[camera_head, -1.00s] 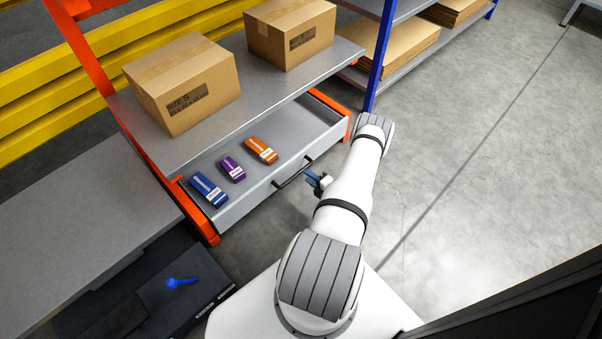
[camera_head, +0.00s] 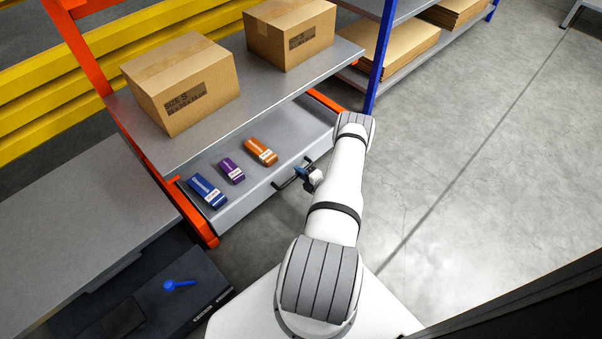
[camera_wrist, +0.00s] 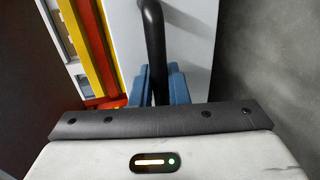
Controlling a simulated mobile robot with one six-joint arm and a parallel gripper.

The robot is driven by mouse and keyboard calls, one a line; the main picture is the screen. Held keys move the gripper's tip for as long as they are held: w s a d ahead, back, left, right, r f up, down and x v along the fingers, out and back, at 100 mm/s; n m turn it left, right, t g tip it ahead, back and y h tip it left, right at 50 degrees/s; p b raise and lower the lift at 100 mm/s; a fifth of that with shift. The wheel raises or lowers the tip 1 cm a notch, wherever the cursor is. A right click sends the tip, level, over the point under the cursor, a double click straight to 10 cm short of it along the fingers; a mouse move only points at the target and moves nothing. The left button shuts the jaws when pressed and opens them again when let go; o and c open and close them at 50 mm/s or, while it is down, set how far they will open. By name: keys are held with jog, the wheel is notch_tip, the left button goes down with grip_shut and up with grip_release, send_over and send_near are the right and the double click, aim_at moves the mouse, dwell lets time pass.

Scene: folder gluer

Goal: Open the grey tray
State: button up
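The grey tray (camera_head: 258,189) is a drawer under the grey shelf, pulled part way out, with its inside showing. Its black bar handle (camera_head: 282,183) is on the front face. My gripper (camera_head: 303,175) is at the right part of this handle. In the wrist view the handle (camera_wrist: 155,45) runs between the two blue fingers (camera_wrist: 159,88). One finger is on each side, close against the bar, and they look shut on it. The fingertips are partly hidden by the handle and the gripper body.
A blue (camera_head: 207,191), a purple (camera_head: 231,171) and an orange packet (camera_head: 261,151) lie in the tray. Two cardboard boxes (camera_head: 185,90) (camera_head: 290,32) stand on the shelf above. An orange post (camera_head: 200,224) is at the left. Open floor (camera_head: 470,170) lies to the right.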

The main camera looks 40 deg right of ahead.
grip_shut()
jog(key=shift+s, duration=0.1)
